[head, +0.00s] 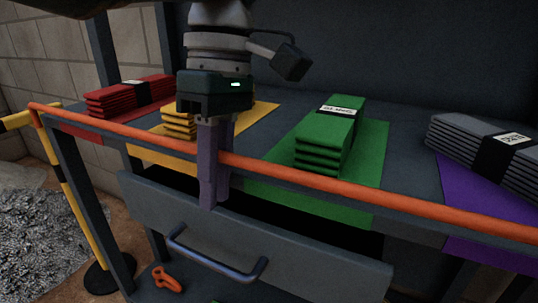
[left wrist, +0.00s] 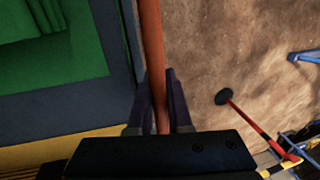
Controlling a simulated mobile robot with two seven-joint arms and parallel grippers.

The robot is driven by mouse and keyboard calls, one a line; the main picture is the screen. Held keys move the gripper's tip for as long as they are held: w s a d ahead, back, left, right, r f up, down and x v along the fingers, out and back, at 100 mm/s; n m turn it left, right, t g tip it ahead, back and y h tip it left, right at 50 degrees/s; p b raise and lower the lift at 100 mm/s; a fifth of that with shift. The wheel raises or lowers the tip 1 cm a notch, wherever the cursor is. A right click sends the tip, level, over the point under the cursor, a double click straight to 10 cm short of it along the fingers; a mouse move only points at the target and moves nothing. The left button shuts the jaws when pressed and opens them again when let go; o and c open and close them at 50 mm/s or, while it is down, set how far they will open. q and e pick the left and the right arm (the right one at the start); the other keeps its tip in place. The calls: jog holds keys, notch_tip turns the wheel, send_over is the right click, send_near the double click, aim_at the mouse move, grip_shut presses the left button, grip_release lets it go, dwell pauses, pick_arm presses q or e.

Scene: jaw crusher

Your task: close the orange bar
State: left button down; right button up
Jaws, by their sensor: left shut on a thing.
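The orange bar (head: 350,188) runs across the front edge of the dark workbench, from the left corner post out past the right edge of the head view. My left gripper (head: 213,188) points down over the bar left of the middle, and its fingers are shut on it. In the left wrist view the bar (left wrist: 152,45) passes between the two fingers of that gripper (left wrist: 160,85). The far right end of the bar is outside the head view. My right gripper is not in view.
Red (head: 130,95), yellow (head: 180,122), green (head: 330,135) and grey (head: 490,150) stacks lie on the bench behind the bar. A grey drawer front with a handle (head: 215,262) is below it. A yellow-black post (head: 70,190) stands at left, beside gravel (head: 40,240).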

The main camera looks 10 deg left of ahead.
pick_arm(q)
jog(key=shift+r, duration=0.1)
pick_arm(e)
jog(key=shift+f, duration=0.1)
pick_arm(q)
jog(key=c, duration=0.9)
grip_release()
jog(key=shift+o, duration=0.2)
